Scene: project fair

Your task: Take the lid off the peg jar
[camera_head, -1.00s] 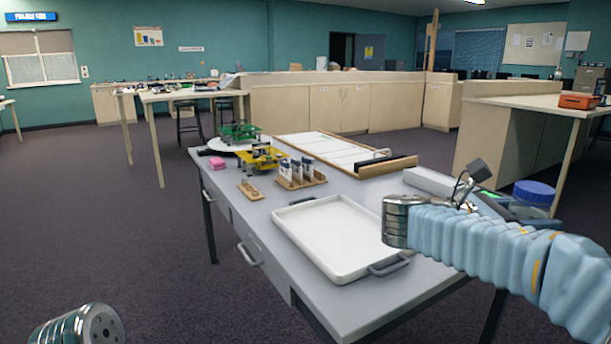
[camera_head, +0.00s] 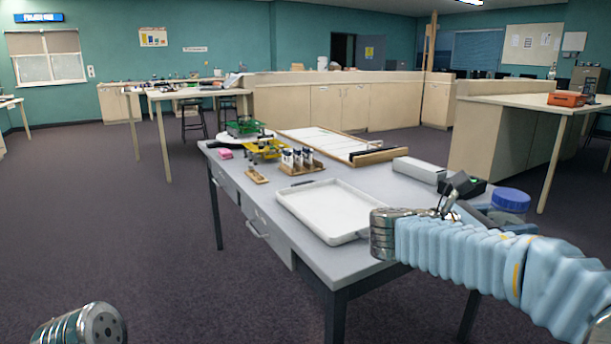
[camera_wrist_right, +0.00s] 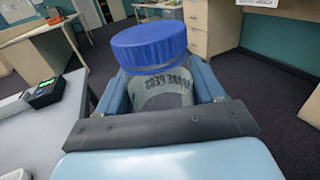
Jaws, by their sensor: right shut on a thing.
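The peg jar (camera_wrist_right: 165,92) is a clear jar lettered "SPARE PEGS", with a ribbed blue lid (camera_wrist_right: 150,46) seated on top. My right gripper (camera_wrist_right: 162,84) is shut on the jar's body, one blue-grey finger on each side below the lid. In the head view the blue lid (camera_head: 511,198) shows at the right, beyond my right wrist, and the arm hides part of the jar. My left gripper is out of view; only a metallic part of my left arm shows at the lower left.
The grey table (camera_head: 300,248) bears a white tray (camera_head: 325,207), a peg rack (camera_head: 301,163), a yellow-and-green device (camera_head: 262,148) and a framed white board (camera_head: 335,146). A dark device with a green display (camera_wrist_right: 44,92) lies left of the jar. Open floor surrounds the table.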

